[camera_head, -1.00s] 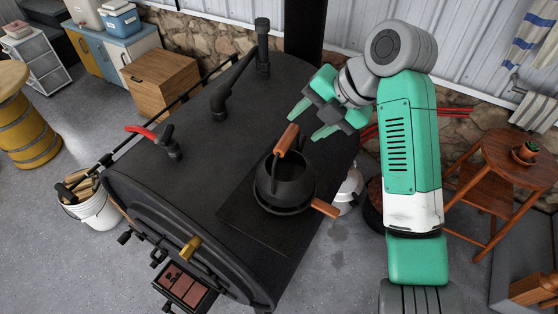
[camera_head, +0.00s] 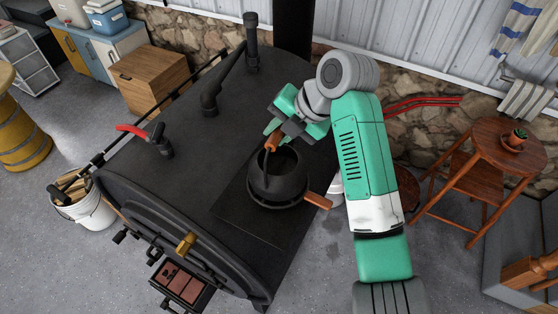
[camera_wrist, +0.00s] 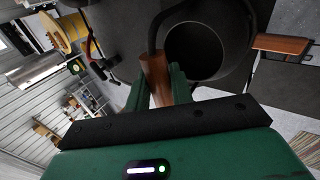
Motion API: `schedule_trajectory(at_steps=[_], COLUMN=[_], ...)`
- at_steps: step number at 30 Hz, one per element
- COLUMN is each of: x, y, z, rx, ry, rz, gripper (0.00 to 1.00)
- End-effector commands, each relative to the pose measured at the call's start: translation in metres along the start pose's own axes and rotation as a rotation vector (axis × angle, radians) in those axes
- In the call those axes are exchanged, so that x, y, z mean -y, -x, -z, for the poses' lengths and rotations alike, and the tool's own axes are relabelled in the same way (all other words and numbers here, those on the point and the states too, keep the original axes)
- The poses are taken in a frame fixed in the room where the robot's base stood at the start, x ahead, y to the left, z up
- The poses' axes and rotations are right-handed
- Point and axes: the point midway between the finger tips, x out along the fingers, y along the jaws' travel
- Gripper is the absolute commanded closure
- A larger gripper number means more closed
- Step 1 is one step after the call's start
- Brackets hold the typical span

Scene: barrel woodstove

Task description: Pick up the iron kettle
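The iron kettle (camera_head: 278,182) is a black open pot with an upright bail that carries a wooden grip. It sits on the flat dark plate (camera_head: 236,215) on top of the black barrel stove (camera_head: 185,195). My gripper (camera_head: 271,136) is above its back edge, at the wooden grip. In the wrist view the green fingers (camera_wrist: 160,90) are close together on both sides of the wooden grip (camera_wrist: 155,70), shut on it. The kettle's dark opening (camera_wrist: 205,48) shows just beyond. Part of the grip is hidden by the fingers.
A second wooden handle (camera_head: 318,200) sticks out low at the kettle's right. A black pipe (camera_head: 212,95) and a red-handled fitting (camera_head: 150,137) rise from the stove at left. A wooden stool (camera_head: 490,150) with a small plant stands right.

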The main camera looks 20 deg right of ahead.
Motion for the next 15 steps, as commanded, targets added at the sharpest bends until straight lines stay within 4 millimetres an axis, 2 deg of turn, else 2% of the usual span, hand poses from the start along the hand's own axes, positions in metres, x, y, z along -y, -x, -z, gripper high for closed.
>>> schedule_trajectory(at_steps=[1,2,15], x=[0.0000,0.0000,-0.0001], y=[0.0002,0.0003,0.0007], z=[-0.0001,-0.0001,-0.0001], rx=[0.000,0.000,0.000], ry=[0.000,0.000,0.000], rz=[0.000,0.000,0.000], gripper=[0.95,1.00,1.00])
